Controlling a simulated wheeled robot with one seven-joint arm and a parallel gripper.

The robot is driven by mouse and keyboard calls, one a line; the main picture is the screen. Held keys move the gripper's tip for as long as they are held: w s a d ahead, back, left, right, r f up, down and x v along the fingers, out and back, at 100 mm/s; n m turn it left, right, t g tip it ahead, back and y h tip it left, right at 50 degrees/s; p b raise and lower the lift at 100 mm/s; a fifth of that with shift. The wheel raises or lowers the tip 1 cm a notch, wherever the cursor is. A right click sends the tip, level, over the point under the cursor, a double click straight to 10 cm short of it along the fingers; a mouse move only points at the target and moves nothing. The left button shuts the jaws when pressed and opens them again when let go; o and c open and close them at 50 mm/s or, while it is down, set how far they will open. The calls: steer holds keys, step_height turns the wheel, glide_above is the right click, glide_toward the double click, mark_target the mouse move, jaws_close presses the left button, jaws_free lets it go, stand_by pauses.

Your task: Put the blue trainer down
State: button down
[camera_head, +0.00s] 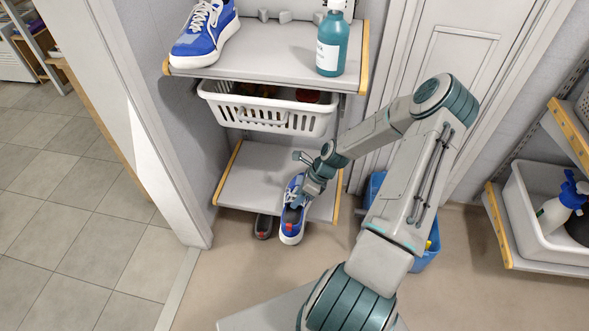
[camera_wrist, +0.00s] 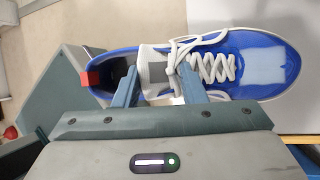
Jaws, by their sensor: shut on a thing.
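The blue trainer (camera_head: 292,222) with a white sole, white laces and a red heel tab is in my gripper (camera_head: 304,197) at the front edge of the lower shelf (camera_head: 260,173). In the wrist view the trainer (camera_wrist: 262,65) lies across the top of the picture, toe to the right. The fingers of my gripper (camera_wrist: 158,85) are shut on it near the tongue and collar. In the head view its heel end points towards the front, past the shelf edge. Whether its sole touches the shelf, I cannot tell.
A dark shoe (camera_head: 263,226) is just left of the trainer, low down. A white basket (camera_head: 270,113) hangs above the lower shelf. Another blue trainer (camera_head: 207,32) and a teal bottle (camera_head: 332,45) stand on the upper shelf. A blue bin (camera_head: 373,189) is right, behind my arm.

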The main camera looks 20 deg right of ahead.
steer(key=b, duration=0.3)
glide_above(302, 175)
steer(key=d, duration=0.2)
steer(key=shift+w+a+f, duration=0.1)
steer(key=shift+a, duration=0.05)
step_height(302, 175, down, 3)
steer(key=shift+f+b, duration=0.2)
steer(key=shift+b, duration=0.55)
steer(key=c, duration=0.9)
jaws_free()
steer(key=p+v, duration=0.2)
steer(key=v, duration=0.5)
steer(key=shift+r, duration=0.25)
